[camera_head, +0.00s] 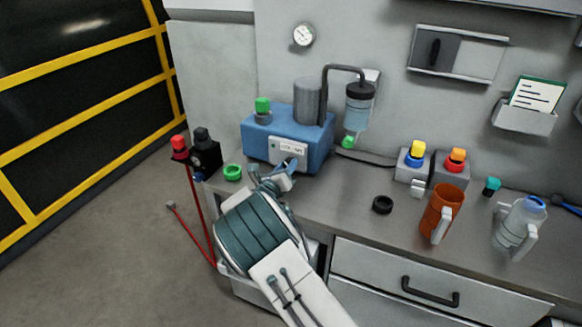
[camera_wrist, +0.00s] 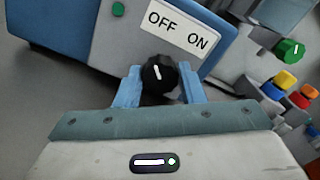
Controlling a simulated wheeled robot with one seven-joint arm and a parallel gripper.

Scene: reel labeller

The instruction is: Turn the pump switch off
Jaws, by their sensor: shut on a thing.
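The pump (camera_head: 262,137) is a blue box on the bench with a grey cylinder on top. Its white OFF/ON plate (camera_head: 289,151) faces me and is large in the wrist view (camera_wrist: 179,30). The pump switch (camera_wrist: 158,76) is a black round knob with a white mark, just below the plate. The mark points up in the wrist view, toward the OFF side. My gripper (camera_wrist: 158,82) has its two blue fingers on either side of the knob, shut on it. In the head view my gripper (camera_head: 280,176) is at the pump's front and hides the knob.
A filter bowl (camera_head: 358,105) hangs behind.

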